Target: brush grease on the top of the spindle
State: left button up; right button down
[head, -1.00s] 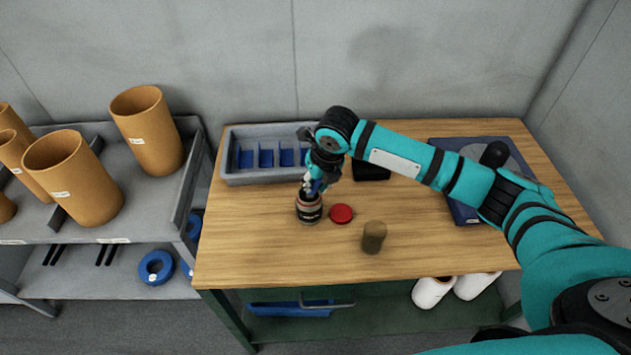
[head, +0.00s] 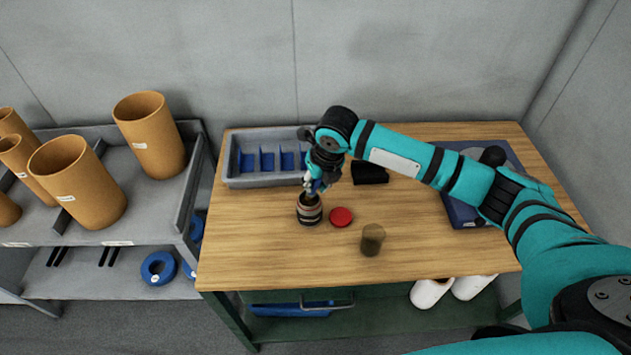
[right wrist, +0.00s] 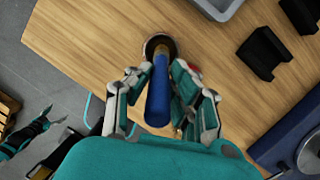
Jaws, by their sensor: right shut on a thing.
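My right gripper (right wrist: 160,98) is shut on the blue handle of a brush (right wrist: 158,95). The brush points down at a dark round jar (head: 309,216) on the table; its tip is hidden, so I cannot tell how deep it sits in the jar. The jar's rim also shows in the right wrist view (right wrist: 158,42). A red lid (head: 341,217) lies just right of the jar. A black rounded post, apparently the spindle (head: 493,157), stands on a grey disc over a blue base at the back right. What looks like my left gripper (right wrist: 40,128) shows in the wrist view, away from the table.
An olive-brown cylinder (head: 372,240) stands near the table's front. A grey tray with blue compartments (head: 236,183) and a black block (head: 370,173) are at the back. A shelf cart (head: 185,215) with orange tubes stands left. The front left of the table is clear.

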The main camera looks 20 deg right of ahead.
jog(key=shift+r+p, duration=1.9)
jog(key=shift+r, duration=0.5)
jog(key=shift+f, duration=0.1)
jog(key=shift+s+a+f+m+b, duration=0.1)
jog(key=shift+s+m+b, duration=0.1)
jog(key=shift+m+b, duration=0.25)
jog(key=m, duration=0.1)
jog(key=s+m+h+b, duration=0.1)
jog(key=shift+a+f+m, duration=0.2)
jog(key=shift+m, duration=0.15)
jog(key=s+d+f+m+g+b, duration=0.1)
jog(key=s+m+g+b, duration=0.2)
jog(key=m, duration=1.3)
jog(key=s+f+m+g+h+b, duration=0.1)
jog(key=s+f+m+g+b, duration=0.1)
jog(key=s+m+b, duration=0.7)
jog(key=s+m+g, duration=0.1)
jog(key=s+m, duration=0.4)
jog(key=m, duration=0.3)
jog(key=shift+d+f+m+b, duration=0.15)
jog(key=shift+d+m+b, duration=0.15)
jog(key=shift+d+b, duration=0.05)
